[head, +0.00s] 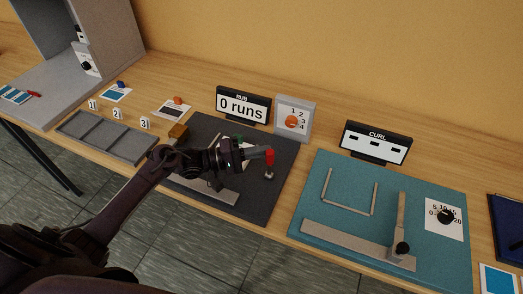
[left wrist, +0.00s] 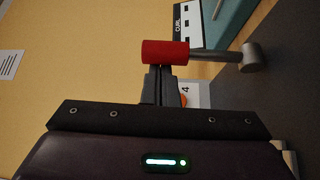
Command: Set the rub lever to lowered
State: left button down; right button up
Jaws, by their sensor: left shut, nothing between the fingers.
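The rub lever has a red grip (head: 269,157) on a grey shaft and stands upright on the dark mat (head: 255,202). In the left wrist view its red grip (left wrist: 166,52) and grey shaft (left wrist: 213,55) lead to a round grey pivot (left wrist: 252,57). My left gripper (head: 259,153) is shut and empty, with its fingertips right at the red grip. In the left wrist view the shut fingertips (left wrist: 160,70) end at the grip's edge; I cannot tell whether they touch it. My right gripper is not in view.
The RUB sign (head: 243,105) reads "0 runs". Beside it stands a grey panel (head: 305,108) with an orange knob (head: 291,121). A teal mat (head: 345,222) with the CURL sign (head: 376,143) lies to the right. A divided grey tray (head: 85,143) lies left.

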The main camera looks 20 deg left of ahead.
pick_arm(q)
jog(key=shift+s+d+f+m+h+b, duration=0.1)
jog(key=shift+s+f+m+h+b, duration=0.3)
jog(key=shift+s+m+h, duration=0.3)
jog(key=shift+s+m+t+b, duration=0.3)
jog(key=shift+s+m, duration=0.05)
jog(key=shift+m, duration=0.15)
jog(key=shift+s+m+h, duration=0.5)
jog(key=shift+s+m, duration=0.25)
jog(key=shift+m, duration=0.05)
jog(key=shift+s+f, duration=0.1)
jog(key=shift+s, duration=0.3)
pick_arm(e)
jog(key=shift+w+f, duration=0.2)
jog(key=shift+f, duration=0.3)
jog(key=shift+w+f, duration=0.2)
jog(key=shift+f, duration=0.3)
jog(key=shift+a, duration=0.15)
